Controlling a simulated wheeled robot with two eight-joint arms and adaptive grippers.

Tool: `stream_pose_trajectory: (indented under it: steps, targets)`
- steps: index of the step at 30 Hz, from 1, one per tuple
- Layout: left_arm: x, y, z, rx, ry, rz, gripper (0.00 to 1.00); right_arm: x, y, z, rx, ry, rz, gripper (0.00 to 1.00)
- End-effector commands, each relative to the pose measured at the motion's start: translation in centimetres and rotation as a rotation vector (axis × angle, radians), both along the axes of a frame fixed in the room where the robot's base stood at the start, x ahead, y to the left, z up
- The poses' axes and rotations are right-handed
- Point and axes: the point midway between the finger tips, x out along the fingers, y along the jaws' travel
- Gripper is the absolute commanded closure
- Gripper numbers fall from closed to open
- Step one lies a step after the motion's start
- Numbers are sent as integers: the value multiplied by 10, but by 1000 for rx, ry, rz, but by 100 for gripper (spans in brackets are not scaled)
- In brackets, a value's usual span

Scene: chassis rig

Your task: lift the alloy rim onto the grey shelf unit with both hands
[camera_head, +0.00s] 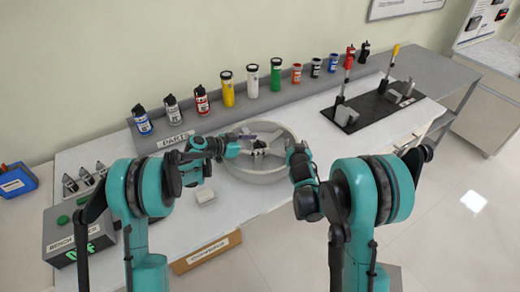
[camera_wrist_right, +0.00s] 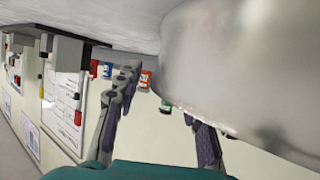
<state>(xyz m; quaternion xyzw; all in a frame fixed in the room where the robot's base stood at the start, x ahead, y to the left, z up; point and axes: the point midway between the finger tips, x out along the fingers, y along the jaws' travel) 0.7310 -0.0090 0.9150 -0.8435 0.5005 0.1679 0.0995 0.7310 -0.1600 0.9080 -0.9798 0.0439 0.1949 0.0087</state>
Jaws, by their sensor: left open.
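The alloy rim (camera_head: 284,172), a silver wheel with spokes, lies flat on the white worktable (camera_head: 240,205) in the head view. My left gripper (camera_head: 256,138) reaches over the rim's left and back part with its jaws open; contact cannot be told. My right gripper (camera_head: 297,150) is at the rim's right edge. In the right wrist view its two fingers (camera_wrist_right: 162,115) stand apart, and the rim's wall (camera_wrist_right: 240,75) fills the right side close by, partly hiding one finger. A long grey raised shelf (camera_head: 318,97) runs along the back.
Several bottles and cans, including a yellow one (camera_head: 227,90), stand along the back shelf. A black plate with upright clamps (camera_head: 345,115) is at the right. A grey box (camera_head: 72,238) is at the front left.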

Motion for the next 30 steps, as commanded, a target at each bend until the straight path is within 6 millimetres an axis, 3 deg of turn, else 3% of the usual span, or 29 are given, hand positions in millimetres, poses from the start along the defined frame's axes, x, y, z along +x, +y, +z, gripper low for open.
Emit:
stream_pose_trajectory:
  steps: [1,6,9,22,30]
  targets:
    - [0,0,0,0,0,0,32,0,0,0,0,0,0,61]
    - [0,0,0,0,0,0,77,0,0,0,0,0,0,100]
    - [0,0,0,0,0,0,100,0,0,0,0,0,0,100]
    - [0,0,4,-1,0,0,100,0,0,5,1,-1,1,100]
    - [0,0,25,-1,0,-1,100,0,0,25,2,-2,0,100]
